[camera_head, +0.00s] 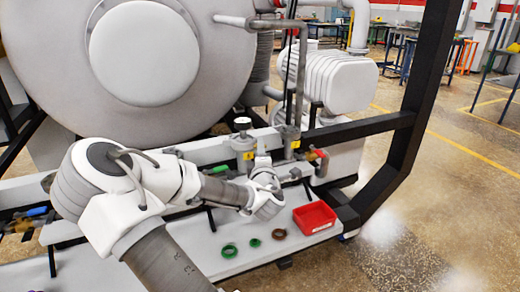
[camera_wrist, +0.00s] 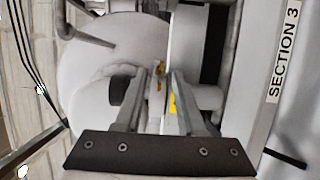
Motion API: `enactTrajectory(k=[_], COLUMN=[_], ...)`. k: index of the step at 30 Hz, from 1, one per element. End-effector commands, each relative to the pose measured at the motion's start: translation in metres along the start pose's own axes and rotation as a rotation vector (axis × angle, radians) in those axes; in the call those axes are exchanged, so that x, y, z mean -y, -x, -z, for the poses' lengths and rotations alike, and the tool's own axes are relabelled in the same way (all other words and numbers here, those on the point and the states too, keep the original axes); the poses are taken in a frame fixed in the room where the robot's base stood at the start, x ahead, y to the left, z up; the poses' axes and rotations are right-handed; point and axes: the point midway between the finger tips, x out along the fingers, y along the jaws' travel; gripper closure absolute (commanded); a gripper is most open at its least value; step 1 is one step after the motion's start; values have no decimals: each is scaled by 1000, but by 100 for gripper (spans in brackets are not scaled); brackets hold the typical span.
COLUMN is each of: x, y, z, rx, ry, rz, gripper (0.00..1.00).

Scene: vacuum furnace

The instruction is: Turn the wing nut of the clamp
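My gripper (camera_wrist: 158,75) is in the lower middle of the wrist view, its two fingers pointing away from the camera with a gap between them. A small brass-coloured piece (camera_wrist: 160,70) shows in that gap, near the fingertips; it may be the wing nut. I cannot tell whether the fingers touch it. The clamp's shape is not clear; pale round pipe parts surround the fingertips. In the head view my gripper (camera_head: 262,155) is at the far side of my wrist, between two upright grey fittings, and the wing nut cannot be made out there.
The upright fittings (camera_head: 243,150) and (camera_head: 289,140) stand close on either side. On the pale bench (camera_head: 205,240) lie a red tray (camera_head: 315,217), green rings (camera_head: 229,251) and a brown ring (camera_head: 279,233). A black frame post (camera_head: 410,120) rises at right. The large furnace door (camera_head: 145,52) stands behind.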

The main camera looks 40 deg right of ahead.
Motion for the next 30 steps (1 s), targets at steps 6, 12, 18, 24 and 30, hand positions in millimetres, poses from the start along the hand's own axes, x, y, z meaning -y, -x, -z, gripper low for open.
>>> enactTrajectory(k=[6,12,18,24,30], x=[0,0,0,0,1], y=[0,0,0,0,0], z=[0,0,0,-1,-1], rx=[0,0,0,1,2], ry=[0,0,0,-21,-172], rz=[0,0,0,0,-2], gripper=[67,100,100,100,100])
